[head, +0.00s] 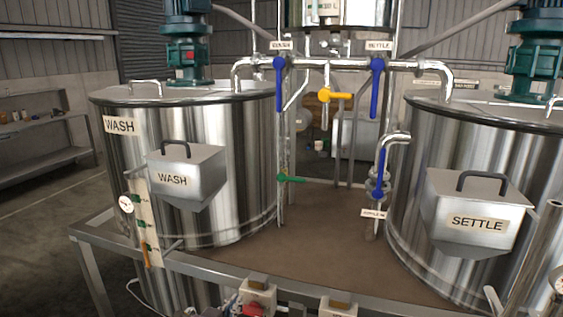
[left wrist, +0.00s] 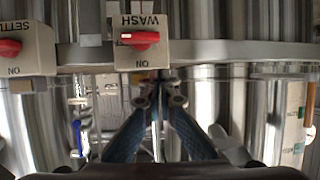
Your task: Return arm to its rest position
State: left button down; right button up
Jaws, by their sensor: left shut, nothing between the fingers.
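My left gripper (left wrist: 161,88) shows in the left wrist view as two blue fingers that meet at the tips. It is shut and empty. That view is upside down. The tips are apart in the picture from the WASH switch box (left wrist: 141,52), whose red knob (left wrist: 140,40) lies across it. In the head view, only small dark parts that may be this gripper show at the bottom edge, beside a switch box (head: 257,291); most of the arm is hidden. My right gripper is not in view.
The WASH tank (head: 240,150) stands left and the SETTLE tank (head: 410,190) right, each with a hopper. A metal frame rail (head: 200,268) runs along the front. Blue-handled valves (head: 280,85) hang between the tanks. A second switch box, SETTLE (left wrist: 27,50), is beside WASH.

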pick_arm(q)
jog(key=s+a+f+g+y, duration=0.1)
jog(key=s+a+f+g, duration=0.2)
jog(key=s+f, duration=0.55)
jog(key=s+a+f+g+y, duration=0.1)
jog(key=s+a+f+g, duration=0.25)
jog(key=s, duration=1.05)
jog(key=s+a+f+g, duration=0.3)
jog(key=s+f+g, duration=0.15)
jog(key=s, duration=0.65)
notch_tip(320, 180, down, 27)
jog(key=s, duration=0.1)
jog(key=s+a+f+g+b, duration=0.1)
jog(key=s+a+f, duration=0.2)
jog(key=s+f, duration=1.4)
jog(key=shift+s+f+y+b, duration=0.3)
jog(key=shift+s+f+b, duration=0.1)
jog(key=shift+f, duration=0.25)
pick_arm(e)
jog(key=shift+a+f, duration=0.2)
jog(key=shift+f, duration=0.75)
pick_arm(q)
jog(key=shift+a, duration=0.1)
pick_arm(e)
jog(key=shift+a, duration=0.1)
